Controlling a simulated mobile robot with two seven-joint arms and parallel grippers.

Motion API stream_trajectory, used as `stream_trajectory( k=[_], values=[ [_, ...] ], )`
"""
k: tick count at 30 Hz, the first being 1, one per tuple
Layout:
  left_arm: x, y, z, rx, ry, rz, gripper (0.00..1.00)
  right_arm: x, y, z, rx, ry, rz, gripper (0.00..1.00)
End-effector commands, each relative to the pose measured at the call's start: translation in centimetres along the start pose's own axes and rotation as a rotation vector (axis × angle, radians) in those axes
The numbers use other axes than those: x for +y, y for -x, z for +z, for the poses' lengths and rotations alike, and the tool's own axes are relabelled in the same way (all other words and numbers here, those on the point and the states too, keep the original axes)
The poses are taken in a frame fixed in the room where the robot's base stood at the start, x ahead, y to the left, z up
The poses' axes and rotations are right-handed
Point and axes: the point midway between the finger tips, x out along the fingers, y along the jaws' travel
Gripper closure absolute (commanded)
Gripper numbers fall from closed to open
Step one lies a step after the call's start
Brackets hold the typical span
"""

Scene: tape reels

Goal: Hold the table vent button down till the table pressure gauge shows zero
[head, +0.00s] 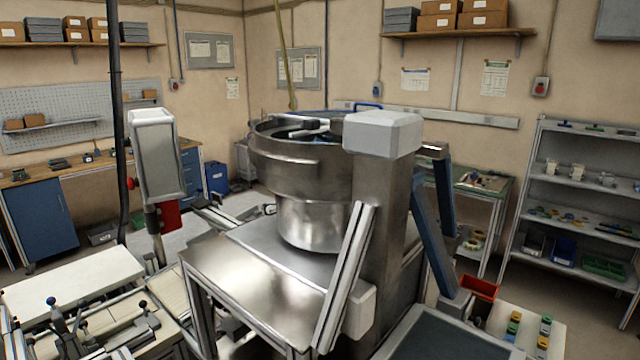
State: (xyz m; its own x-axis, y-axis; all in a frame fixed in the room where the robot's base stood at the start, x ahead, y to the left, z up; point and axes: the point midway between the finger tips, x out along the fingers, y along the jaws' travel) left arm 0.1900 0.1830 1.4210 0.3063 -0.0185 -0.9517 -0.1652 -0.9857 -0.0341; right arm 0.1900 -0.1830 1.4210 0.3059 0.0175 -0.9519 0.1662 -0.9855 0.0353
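I cannot make out the table vent button or the table pressure gauge in the head view. No gauge dial shows clearly anywhere. Neither of my grippers can be made out in this view. A large round metal bowl (300,165) stands on a metal-topped bench (245,275) in the middle, and a grey column (378,200) with a pale block on top hides part of it.
A grey upright box (157,160) with a red part below stands left of the bowl. A light panel (490,318) with green and yellow pieces and a red bin (479,287) are at the lower right. A shelf rack (580,215) stands at the far right.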

Motion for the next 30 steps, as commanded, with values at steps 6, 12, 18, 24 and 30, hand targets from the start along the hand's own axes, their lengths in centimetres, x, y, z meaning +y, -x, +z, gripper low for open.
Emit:
stream_trajectory(
  k=[6,12,18,24,30],
  values=[
    [0.00,0.01,0.00,0.000,0.000,0.000,0.91,0.00,0.00,0.01,0.000,0.000,0.000,0.19],
    [0.00,0.01,0.00,0.000,0.000,0.000,1.00,0.00,0.00,0.01,0.000,0.000,0.000,0.19],
    [0.01,0.01,0.00,0.000,0.000,0.000,1.00,-0.01,0.01,0.01,0.000,0.000,0.000,0.19],
    [0.01,0.00,0.00,0.000,0.000,0.000,1.00,-0.01,0.01,0.01,0.000,0.000,0.000,0.19],
    [0.01,0.00,0.00,0.000,0.000,0.000,1.00,-0.02,0.01,0.01,0.000,0.000,-0.001,0.19]
  ],
)
